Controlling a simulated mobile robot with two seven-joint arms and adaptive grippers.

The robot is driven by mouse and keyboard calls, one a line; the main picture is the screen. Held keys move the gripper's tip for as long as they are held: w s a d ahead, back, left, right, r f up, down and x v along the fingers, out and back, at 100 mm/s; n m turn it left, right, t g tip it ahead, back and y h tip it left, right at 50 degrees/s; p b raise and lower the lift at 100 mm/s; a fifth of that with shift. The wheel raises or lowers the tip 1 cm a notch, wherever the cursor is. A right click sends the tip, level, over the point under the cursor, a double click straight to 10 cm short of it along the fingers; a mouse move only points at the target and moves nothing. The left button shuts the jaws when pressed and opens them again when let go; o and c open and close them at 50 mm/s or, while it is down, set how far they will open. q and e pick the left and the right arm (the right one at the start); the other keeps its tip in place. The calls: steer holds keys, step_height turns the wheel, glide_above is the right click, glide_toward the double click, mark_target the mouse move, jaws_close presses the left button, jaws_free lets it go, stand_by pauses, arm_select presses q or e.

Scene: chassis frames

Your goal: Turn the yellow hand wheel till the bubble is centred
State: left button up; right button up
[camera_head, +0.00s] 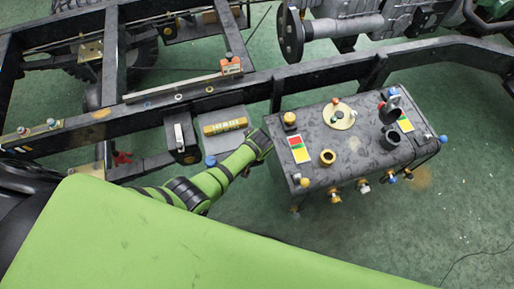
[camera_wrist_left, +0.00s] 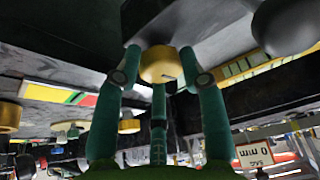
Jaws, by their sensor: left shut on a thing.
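The yellow hand wheel (camera_wrist_left: 158,64) shows in the left wrist view as a round golden disc beneath a dark surface. My left gripper (camera_wrist_left: 160,80) is shut on it, with its green fingers on both sides and below. In the head view my left wrist ends beside the dark tank, and the wheel and fingertips cannot be made out there. A yellow bar with dark markings (camera_head: 225,126) lies on a grey plate left of the tank; it also shows in the left wrist view (camera_wrist_left: 250,68). I cannot make out a bubble. My right gripper is not in view.
The dark tank (camera_head: 345,165) carries several knobs, caps and a red-yellow-green label (camera_head: 299,149), close right of my left wrist. A black chassis rail (camera_head: 330,82) crosses behind. A blue knob (camera_head: 210,161) sits near my left forearm. Green floor (camera_head: 465,190) is free at right.

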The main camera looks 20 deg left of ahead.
arm_select(q)
steer(key=shift+w+a+r, duration=0.1)
steer(key=shift+w+r, duration=0.25)
steer(key=shift+w, duration=0.1)
steer(key=o, duration=1.1)
steer(key=shift+o, duration=0.2)
steer(key=shift+s+f, duration=0.1)
steer(key=shift+f, duration=0.05)
steer(key=shift+s, duration=0.15)
steer(key=v, duration=1.2)
